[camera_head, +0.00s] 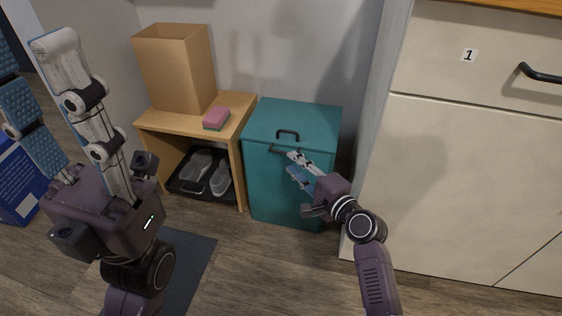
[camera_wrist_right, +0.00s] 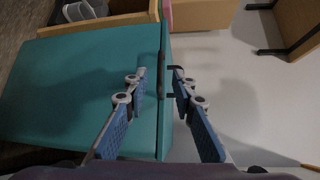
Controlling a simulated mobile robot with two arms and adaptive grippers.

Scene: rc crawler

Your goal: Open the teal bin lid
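The teal bin (camera_head: 270,190) stands on the floor between a low wooden bench and a cabinet. Its teal lid (camera_head: 315,117) lies flat and closed on top, with a black handle (camera_head: 288,134). A dark bar shows at the upper front. My right gripper (camera_head: 292,162) is open and empty at the bin's upper front, just below the lid handle. In the right wrist view, the open fingers (camera_wrist_right: 159,73) point along the teal surface (camera_wrist_right: 60,90), with dark handle parts between and near their tips; contact cannot be told. My left gripper (camera_head: 30,50) is open, raised and empty at far left.
The wooden bench (camera_head: 240,107) left of the bin carries an open cardboard box (camera_head: 178,70) and a pink sponge (camera_head: 217,117); shoes (camera_head: 220,178) sit beneath. The cream cabinet (camera_head: 470,180) stands close on the right. Floor in front is clear, with a dark mat (camera_head: 190,262).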

